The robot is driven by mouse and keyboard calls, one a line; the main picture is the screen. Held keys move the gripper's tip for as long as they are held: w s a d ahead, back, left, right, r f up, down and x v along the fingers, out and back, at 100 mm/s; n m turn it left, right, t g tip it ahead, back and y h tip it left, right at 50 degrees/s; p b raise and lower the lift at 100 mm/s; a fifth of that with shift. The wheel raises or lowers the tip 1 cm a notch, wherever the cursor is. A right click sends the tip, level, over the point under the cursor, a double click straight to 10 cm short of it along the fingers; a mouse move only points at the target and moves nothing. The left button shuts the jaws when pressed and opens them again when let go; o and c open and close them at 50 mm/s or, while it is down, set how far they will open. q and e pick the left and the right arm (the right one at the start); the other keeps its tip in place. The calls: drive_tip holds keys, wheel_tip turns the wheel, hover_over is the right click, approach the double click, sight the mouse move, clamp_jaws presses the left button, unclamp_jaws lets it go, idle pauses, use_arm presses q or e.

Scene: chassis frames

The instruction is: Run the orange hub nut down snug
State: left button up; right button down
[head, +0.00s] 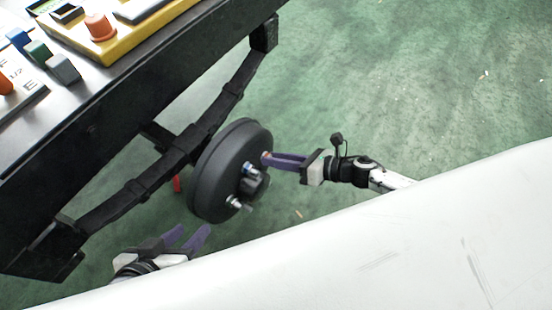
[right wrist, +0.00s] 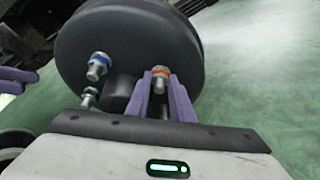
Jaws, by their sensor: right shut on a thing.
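The dark round hub (head: 222,165) stands on edge at the axle under the frame and fills the top of the right wrist view (right wrist: 125,35). The orange hub nut (right wrist: 161,71) sits on a stud near the hub's rim. My right gripper (head: 267,159) has its purple fingers at that stud. In the right wrist view its fingers (right wrist: 160,88) are shut on the nut, one on each side, partly hiding it. My left gripper (head: 192,234) is below the hub, apart from it, its fingers spread and empty; its purple fingers also show at the left of the right wrist view (right wrist: 15,80).
A blue-ringed nut (head: 249,169) and another stud (head: 236,202) stick out of the hub face around a dark centre cap (head: 258,186). A black beam and leaf spring (head: 150,178) run behind the hub. Green floor (head: 400,80) is open to the right.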

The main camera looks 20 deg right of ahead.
use_arm(q)
drive_tip(key=shift+s, duration=0.1)
use_arm(e)
drive_tip(key=c, duration=1.8)
unclamp_jaws()
drive_tip(key=shift+s+d, duration=0.1)
use_arm(q)
drive_tip(key=shift+s+a+r+n+t+y+p, duration=0.15)
drive_tip(key=shift+a+r+n+t+y+p, duration=0.4)
drive_tip(key=shift+p, duration=0.7)
use_arm(e)
drive_tip(key=v, duration=1)
drive_tip(key=shift+d, duration=0.1)
use_arm(q)
drive_tip(key=shift+a+h, duration=0.15)
drive_tip(key=shift+h, duration=0.1)
